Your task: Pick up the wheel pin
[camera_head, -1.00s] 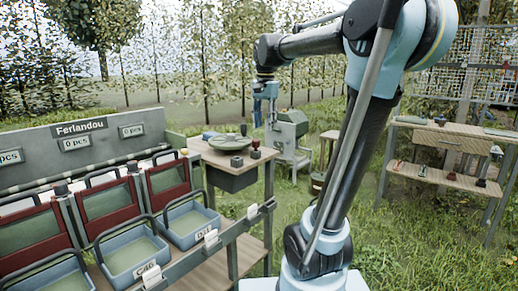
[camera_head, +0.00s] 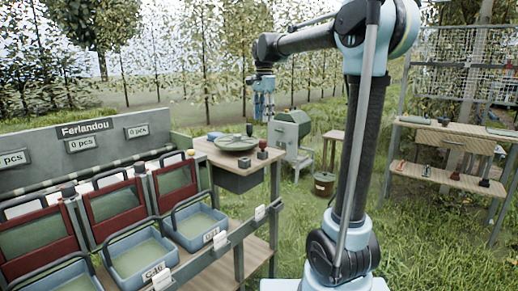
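My gripper (camera_head: 264,117) hangs fingers down from the far end of my arm, above and behind the small wooden table (camera_head: 276,183). It is small and far off, and I cannot tell whether its fingers are open or shut. A round grey-green wheel-like disc (camera_head: 232,143) lies flat on that table. Small dark blocks, one with a red top (camera_head: 263,145), stand at the table's right side. I cannot make out which small part is the wheel pin.
A shelf bench (camera_head: 450,178) stands at the right. Grass lies between.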

